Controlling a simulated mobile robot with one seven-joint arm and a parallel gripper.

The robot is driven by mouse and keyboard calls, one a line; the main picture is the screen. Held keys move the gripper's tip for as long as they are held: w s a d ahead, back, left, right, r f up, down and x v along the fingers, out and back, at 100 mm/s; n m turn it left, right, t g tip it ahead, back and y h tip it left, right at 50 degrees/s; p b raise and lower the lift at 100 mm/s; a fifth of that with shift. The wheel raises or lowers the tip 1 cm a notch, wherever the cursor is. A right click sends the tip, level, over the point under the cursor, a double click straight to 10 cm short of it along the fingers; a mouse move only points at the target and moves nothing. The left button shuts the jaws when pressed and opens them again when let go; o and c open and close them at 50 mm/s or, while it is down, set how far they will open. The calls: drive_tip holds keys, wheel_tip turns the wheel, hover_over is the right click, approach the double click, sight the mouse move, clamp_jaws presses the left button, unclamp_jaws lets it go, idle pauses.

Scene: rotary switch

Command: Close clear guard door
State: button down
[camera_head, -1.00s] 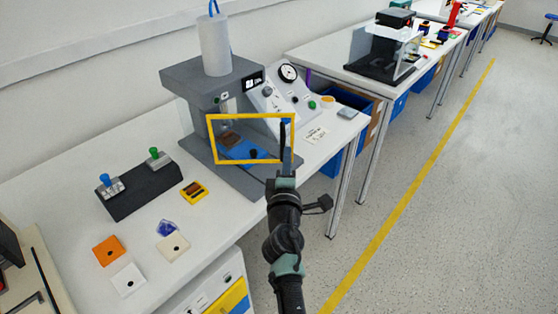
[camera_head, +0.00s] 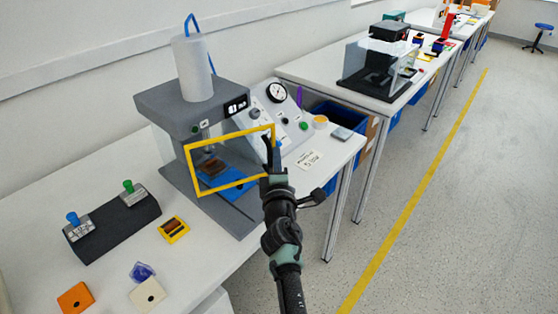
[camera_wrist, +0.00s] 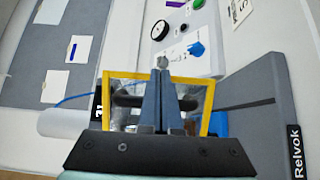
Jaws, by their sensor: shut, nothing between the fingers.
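The clear guard door with its yellow frame (camera_head: 230,136) is on the front of the grey press (camera_head: 172,100). Its right edge stands out from the press, so it looks partly open. My gripper (camera_head: 269,142) is upright at the door's right edge, with its fingers shut and empty. In the wrist view the shut fingers (camera_wrist: 162,68) are in front of the yellow frame (camera_wrist: 209,107), which shows on both sides of them. Whether they touch the door I cannot tell. A blue block with a brown top (camera_head: 212,168) shows through the door.
A gauge panel (camera_head: 285,112) stands right of the press. A dark box with two joystick-like knobs (camera_head: 115,222), a yellow part (camera_head: 173,229) and several small plates lie to the left. A second table (camera_head: 330,74) stands behind.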

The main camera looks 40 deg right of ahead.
drive_tip(key=w+n+y+p, duration=0.1)
drive_tip(key=w+n+t+y+p, duration=0.1)
drive_tip(key=shift+d+r+t+y+p, duration=0.1)
drive_tip(key=shift+d+t+y+p, duration=0.2)
drive_tip(key=shift+y+p, duration=0.1)
drive_tip(key=shift+w+d+y, duration=0.25)
drive_tip(key=shift+w+y, duration=0.05)
drive_tip(key=shift+w, duration=0.1)
idle(1.8)
